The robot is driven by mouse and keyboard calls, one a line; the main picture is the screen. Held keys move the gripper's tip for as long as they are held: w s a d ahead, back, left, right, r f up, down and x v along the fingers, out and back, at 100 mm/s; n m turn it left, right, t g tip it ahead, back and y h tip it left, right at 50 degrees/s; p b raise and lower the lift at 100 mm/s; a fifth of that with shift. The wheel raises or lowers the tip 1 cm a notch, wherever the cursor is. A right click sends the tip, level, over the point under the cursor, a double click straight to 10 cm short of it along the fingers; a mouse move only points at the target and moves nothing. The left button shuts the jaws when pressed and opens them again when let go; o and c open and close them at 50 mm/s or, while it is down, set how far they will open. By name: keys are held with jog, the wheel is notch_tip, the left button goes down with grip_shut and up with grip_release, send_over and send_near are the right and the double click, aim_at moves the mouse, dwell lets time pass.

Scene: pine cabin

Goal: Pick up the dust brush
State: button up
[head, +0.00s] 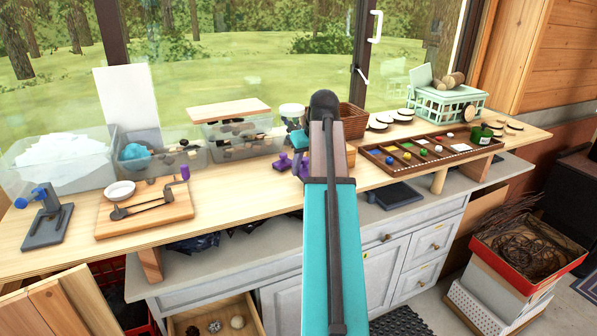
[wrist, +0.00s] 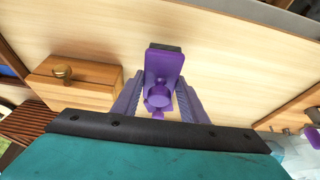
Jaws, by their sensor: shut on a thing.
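The dust brush (wrist: 165,64) is purple, with a dark strip at its far end, in the wrist view. My gripper (wrist: 158,96) is shut on it, with one lavender finger on each side of its narrow, knobbed part. The wooden worktop shows behind it. I cannot tell whether the brush touches the worktop or hangs just above it. In the head view my arm hides most of the gripper. A purple piece, seemingly the brush (head: 282,162), shows just left of the arm's end over the worktop.
Clear bins (head: 240,140) stand behind, and a sorting tray (head: 425,150) lies to the right. A board with a black tool (head: 145,212) lies left. Bare worktop (head: 235,180) lies between.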

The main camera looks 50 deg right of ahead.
jog(key=s+r+b, duration=0.1)
jog(key=s+b, duration=0.1)
jog(key=s, duration=1.4)
jog(key=shift+a+r+b, duration=0.25)
jog(key=shift+r+b, duration=0.05)
jog(key=shift+b, duration=0.1)
jog(key=o, duration=0.5)
jog(key=c, duration=0.3)
jog(key=shift+c, duration=0.2)
jog(key=shift+s, duration=0.1)
